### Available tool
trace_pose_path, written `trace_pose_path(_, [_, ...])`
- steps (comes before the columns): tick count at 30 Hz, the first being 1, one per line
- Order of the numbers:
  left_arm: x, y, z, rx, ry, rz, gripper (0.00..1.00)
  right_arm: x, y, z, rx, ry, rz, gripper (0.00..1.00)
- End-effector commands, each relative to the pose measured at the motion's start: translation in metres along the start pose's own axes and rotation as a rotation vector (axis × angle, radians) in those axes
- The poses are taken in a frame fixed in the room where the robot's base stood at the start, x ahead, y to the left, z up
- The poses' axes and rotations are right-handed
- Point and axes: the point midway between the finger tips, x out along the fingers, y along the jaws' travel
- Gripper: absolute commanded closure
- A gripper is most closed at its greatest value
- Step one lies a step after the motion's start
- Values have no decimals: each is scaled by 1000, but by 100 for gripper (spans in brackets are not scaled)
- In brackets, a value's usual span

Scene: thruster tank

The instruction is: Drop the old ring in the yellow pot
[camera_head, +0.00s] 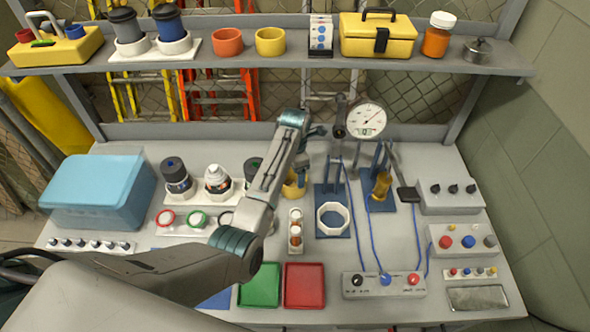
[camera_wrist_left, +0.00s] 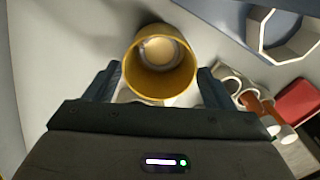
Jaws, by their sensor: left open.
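A yellow cup-like pot (camera_head: 294,187) stands on the table, partly hidden by my left arm in the head view. In the left wrist view, its rim (camera_wrist_left: 133,72) is seen from above between and just ahead of my open left gripper's fingers (camera_wrist_left: 158,78); contact cannot be told. A pale round shape (camera_wrist_left: 159,49) shows inside it; I cannot tell what it is. Another yellow pot (camera_head: 270,41) is on the shelf. A red ring (camera_head: 166,218), a green ring (camera_head: 197,219) and a partly hidden dark ring (camera_head: 227,218) lie on a pale tray. The old ring cannot be identified. My right gripper is out of view.
A blue stand with a white octagonal ring (camera_head: 333,219) is to the right. A holder with small bottles (camera_head: 295,231), a green tray (camera_head: 259,284) and a red tray (camera_head: 305,286) are in front. A dial gauge (camera_head: 366,119) stands behind. Blue cables run across the right side.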

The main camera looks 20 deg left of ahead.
Motion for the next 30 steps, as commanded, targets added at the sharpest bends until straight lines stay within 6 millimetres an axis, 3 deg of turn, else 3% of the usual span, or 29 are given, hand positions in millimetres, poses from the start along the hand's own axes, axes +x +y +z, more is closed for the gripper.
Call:
trace_pose_path(9, [-3, 0, 0, 0, -1, 1, 24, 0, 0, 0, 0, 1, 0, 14])
trace_pose_path(21, [-59, 0, 1, 0, -2, 3, 24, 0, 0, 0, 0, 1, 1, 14])
trace_pose_path(30, [-70, 0, 0, 0, 0, 0, 24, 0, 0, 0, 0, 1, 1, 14])
